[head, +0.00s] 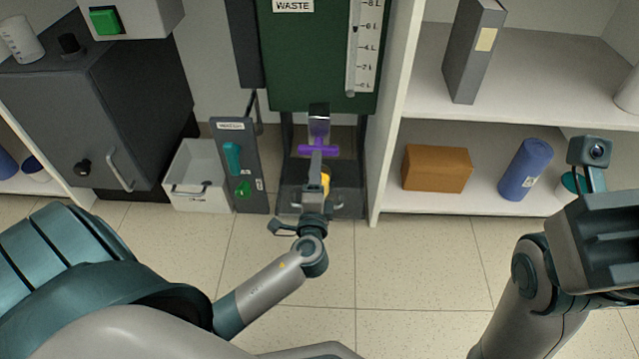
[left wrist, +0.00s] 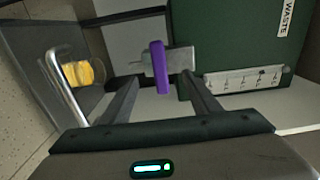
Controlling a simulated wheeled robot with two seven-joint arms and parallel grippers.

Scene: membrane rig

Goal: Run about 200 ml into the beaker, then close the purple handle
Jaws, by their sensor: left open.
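The purple handle (head: 305,150) lies crosswise at the foot of the grey tap (head: 319,124) under the green waste tank (head: 290,75). In the left wrist view, the purple handle (left wrist: 160,67) appears beyond and between my open fingers, with no clear contact. My left gripper (head: 317,172) is just in front of the handle in the head view; its fingers also show in the left wrist view (left wrist: 160,100). A yellow content (left wrist: 84,73), seemingly in a clear beaker, sits below the tap; my gripper partly hides it in the head view (head: 326,181). My right gripper (head: 606,240) is at the right edge, its fingertips unclear.
A scale (head: 365,45) runs down the tank's right side. Left of the tank stand a grey panel (head: 238,170) with teal and green handles and a white bin (head: 190,180). A shelf at right holds a brown box (head: 437,168) and a blue cylinder (head: 525,169).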

